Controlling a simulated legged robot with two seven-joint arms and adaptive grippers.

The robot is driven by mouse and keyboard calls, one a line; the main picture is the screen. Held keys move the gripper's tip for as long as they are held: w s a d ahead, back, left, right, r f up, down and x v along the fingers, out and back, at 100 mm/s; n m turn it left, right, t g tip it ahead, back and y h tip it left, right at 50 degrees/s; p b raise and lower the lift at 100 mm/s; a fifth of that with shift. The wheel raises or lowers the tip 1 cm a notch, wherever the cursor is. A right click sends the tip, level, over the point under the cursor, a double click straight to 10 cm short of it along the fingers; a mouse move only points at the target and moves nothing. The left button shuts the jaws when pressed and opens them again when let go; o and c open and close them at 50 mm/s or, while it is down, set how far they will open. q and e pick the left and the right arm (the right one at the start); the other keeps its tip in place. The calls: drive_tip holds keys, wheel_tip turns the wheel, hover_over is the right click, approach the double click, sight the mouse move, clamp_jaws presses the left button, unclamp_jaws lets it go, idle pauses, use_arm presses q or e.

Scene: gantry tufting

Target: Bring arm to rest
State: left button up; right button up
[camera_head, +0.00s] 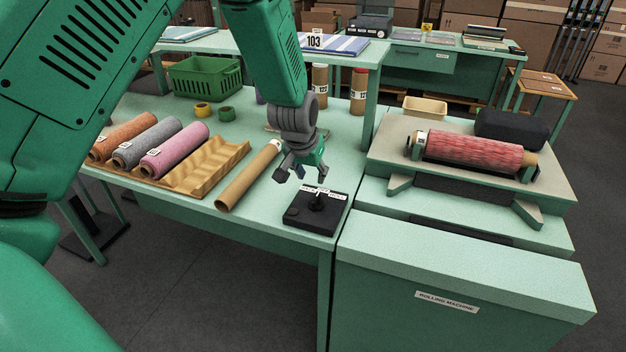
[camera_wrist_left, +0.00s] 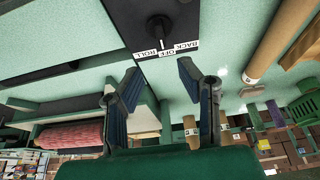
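My left gripper (camera_head: 302,172) hangs over the green table, just behind and above a black control box with a knob (camera_head: 316,210). In the left wrist view the gripper (camera_wrist_left: 158,90) has its two fingers spread apart with nothing between them. The control box (camera_wrist_left: 165,25) shows there beyond the fingertips, with labels reading ROLL, OFF and BACK, and the fingers look clear of its knob. My left arm comes in from the left and fills much of the head view's left side. My right gripper is not in either view.
A cardboard tube (camera_head: 249,176) lies beside the control box. A wooden cradle (camera_head: 205,172) with several rolls stands to the left. The rolling machine (camera_head: 460,265) with a red roll (camera_head: 470,151) is at the right. A green basket (camera_head: 207,78) sits at the back.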

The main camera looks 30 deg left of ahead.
use_arm(q)
drive_tip(key=shift+a, duration=0.1)
idle(0.3)
drive_tip(key=shift+f, duration=0.15)
drive_tip(key=s+d+f+m+g+b, duration=0.15)
drive_tip(key=s+f+b, duration=0.25)
drive_tip(key=s+f, duration=0.65)
drive_tip(key=s+d+f+g+b, duration=0.1)
drive_tip(key=s+d+f+b, duration=0.35)
drive_tip(key=f, duration=0.95)
drive_tip(key=s+d+f+m+b, duration=0.1)
drive_tip(key=s+f, duration=0.3)
drive_tip(key=s, duration=0.6)
drive_tip(key=s+d+f+g+h+b, duration=0.1)
drive_tip(key=s+f+b, duration=0.3)
drive_tip(key=s, duration=0.6)
drive_tip(key=shift+s+f+m+b, duration=0.15)
drive_tip(key=shift+f+m+b, duration=0.2)
drive_tip(key=shift+f, duration=0.25)
drive_tip(key=shift+d, duration=0.1)
